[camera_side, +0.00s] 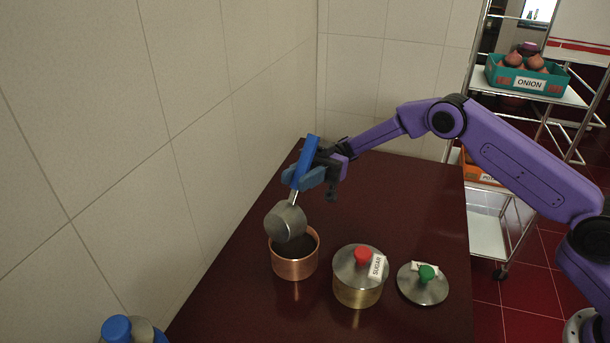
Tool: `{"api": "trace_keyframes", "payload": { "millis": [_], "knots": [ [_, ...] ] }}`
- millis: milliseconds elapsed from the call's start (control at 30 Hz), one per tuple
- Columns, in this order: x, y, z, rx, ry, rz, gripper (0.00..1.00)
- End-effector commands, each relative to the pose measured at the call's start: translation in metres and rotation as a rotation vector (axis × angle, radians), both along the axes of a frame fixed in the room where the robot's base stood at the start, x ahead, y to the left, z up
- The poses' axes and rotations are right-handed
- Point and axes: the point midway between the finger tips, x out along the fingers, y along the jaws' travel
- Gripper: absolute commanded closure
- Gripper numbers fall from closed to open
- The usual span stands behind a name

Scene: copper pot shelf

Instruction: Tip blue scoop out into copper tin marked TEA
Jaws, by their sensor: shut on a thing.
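My gripper (318,176) is shut on the blue handle of the scoop (307,155). The scoop's grey metal bowl (284,223) hangs tilted over the mouth of an open copper tin (294,268). Dark contents show inside the tin. I cannot tell whether anything is left in the scoop's bowl. No TEA label is visible on the tin's side facing the camera. A lid with a green knob (427,272) lies on the table at right, with a tag on it that I cannot read.
A lidded brass-coloured tin (357,292) with a red knob and a SUGAR tag stands right of the open tin. A blue-topped object (117,328) is at the lower left. A tiled wall borders the dark red table (412,204). A shelf rack with an ONION crate (526,80) stands behind right.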

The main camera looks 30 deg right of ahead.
Motion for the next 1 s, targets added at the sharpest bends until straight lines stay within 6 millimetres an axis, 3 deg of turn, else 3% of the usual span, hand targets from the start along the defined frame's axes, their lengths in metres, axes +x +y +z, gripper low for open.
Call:
{"api": "trace_keyframes", "payload": {
  "millis": [167,667,1000],
  "knots": [
    [-0.008,0.013,0.009,-0.114,-0.07,-0.001,1.0],
    [-0.033,0.059,0.009,-0.474,-0.272,-0.001,1.0],
    [-0.049,0.087,-0.007,-0.721,-0.409,0.001,1.0]
  ]
}}
